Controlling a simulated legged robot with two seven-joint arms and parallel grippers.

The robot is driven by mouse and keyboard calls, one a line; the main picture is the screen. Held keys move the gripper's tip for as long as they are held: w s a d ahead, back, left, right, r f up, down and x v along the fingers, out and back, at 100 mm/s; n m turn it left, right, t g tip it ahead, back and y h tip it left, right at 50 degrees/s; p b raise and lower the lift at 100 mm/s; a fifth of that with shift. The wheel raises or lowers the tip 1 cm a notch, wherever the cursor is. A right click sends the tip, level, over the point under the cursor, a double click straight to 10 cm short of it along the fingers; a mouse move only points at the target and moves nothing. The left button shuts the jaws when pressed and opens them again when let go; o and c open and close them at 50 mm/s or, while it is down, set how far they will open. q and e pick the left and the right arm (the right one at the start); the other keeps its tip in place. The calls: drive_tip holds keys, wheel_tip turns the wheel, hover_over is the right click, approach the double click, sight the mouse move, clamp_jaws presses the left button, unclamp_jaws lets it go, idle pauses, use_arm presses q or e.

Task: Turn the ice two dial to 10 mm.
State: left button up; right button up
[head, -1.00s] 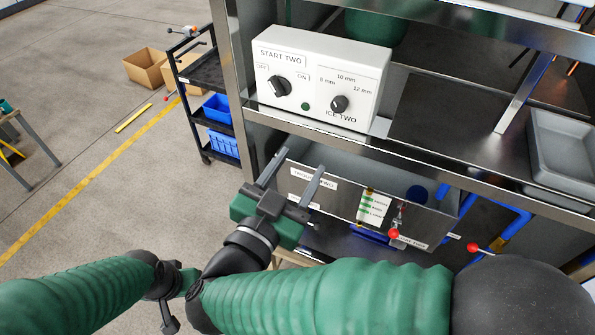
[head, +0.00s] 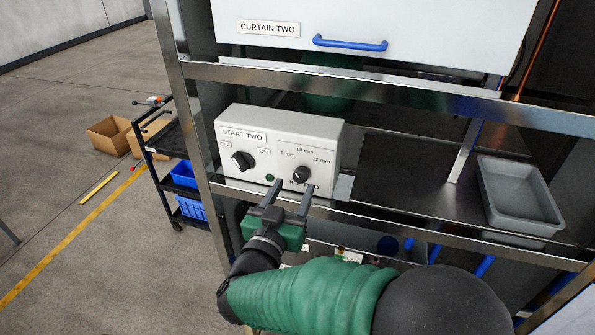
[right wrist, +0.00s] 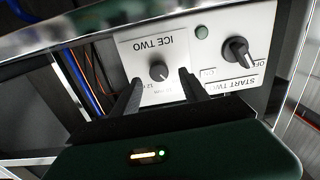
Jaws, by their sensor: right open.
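The ice two dial (head: 301,175) is a small black knob on the right half of a white control box, under the marks 8 mm, 10 mm and 12 mm. It also shows in the right wrist view (right wrist: 158,71). I cannot tell which mark it points at. My right gripper (head: 290,190) is open and empty, just in front of and slightly below the dial. In the right wrist view its fingers (right wrist: 157,88) stand apart, with the dial seen between their tips and not gripped. My left gripper is out of view.
The larger start two dial (head: 243,161) and a green button (head: 270,178) sit to the left on the control box (head: 326,127). A metal shelf edge (head: 380,221) runs below the box. A grey tray (head: 520,195) lies at the right. A white panel with a blue handle (head: 350,44) is above.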

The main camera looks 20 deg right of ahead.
sight(299, 178)
drive_tip(key=p+x, duration=0.1)
drive_tip(key=x, duration=0.3)
drive_tip(key=shift+w+d, duration=0.2)
drive_tip(key=shift+s, duration=0.1)
clamp_jaws()
